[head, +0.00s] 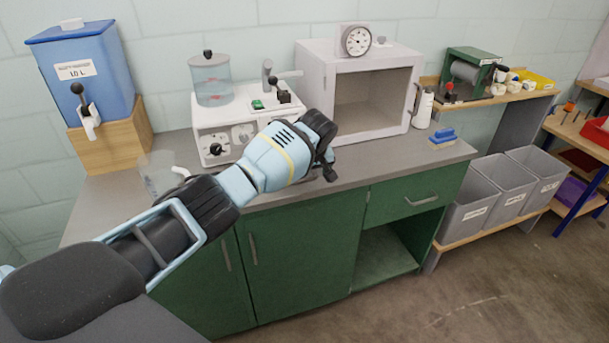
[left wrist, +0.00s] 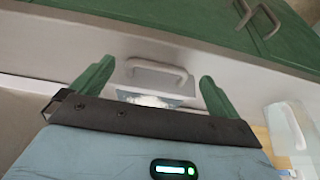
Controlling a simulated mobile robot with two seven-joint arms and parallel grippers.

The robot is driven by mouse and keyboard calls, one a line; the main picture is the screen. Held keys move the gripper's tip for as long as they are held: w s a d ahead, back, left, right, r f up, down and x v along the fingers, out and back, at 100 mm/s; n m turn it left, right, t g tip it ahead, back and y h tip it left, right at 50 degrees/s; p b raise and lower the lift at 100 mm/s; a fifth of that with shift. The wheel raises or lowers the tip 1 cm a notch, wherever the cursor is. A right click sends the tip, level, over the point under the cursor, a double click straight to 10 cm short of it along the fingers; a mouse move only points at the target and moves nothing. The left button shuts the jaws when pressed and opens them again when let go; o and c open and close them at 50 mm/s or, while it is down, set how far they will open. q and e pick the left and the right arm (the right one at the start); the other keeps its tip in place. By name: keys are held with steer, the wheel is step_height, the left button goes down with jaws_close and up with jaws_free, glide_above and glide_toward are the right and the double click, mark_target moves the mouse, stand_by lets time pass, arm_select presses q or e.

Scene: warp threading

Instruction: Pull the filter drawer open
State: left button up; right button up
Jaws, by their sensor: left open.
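In the left wrist view, a pale bar handle (left wrist: 157,70) shows between my fingers, with a small grey-blue front (left wrist: 150,90) beside it that looks like the filter drawer. My left gripper (left wrist: 155,82) is open, one green finger on each side of the handle; I cannot tell whether it touches. In the head view my left gripper (head: 328,172) hangs over the counter, right of the white machine (head: 213,118). My arm hides part of the machine's front, and I cannot make out the drawer there. My right gripper is not in view.
A clear jug (head: 157,174) stands left on the counter (head: 385,158), beside my arm. A blue water tank (head: 85,75) is at the far left. A white open-fronted box (head: 370,98) stands behind my gripper. A blue brush (head: 442,136) lies at the right.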

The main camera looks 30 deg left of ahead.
arm_select(q)
steer(key=p+v, duration=0.1)
steer(key=v, duration=0.5)
steer(key=shift+r, duration=0.3)
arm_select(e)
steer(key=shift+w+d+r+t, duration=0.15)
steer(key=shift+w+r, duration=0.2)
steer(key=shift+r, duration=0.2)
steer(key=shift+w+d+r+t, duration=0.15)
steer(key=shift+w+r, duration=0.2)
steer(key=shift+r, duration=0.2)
arm_select(q)
steer(key=shift+s, duration=0.1)
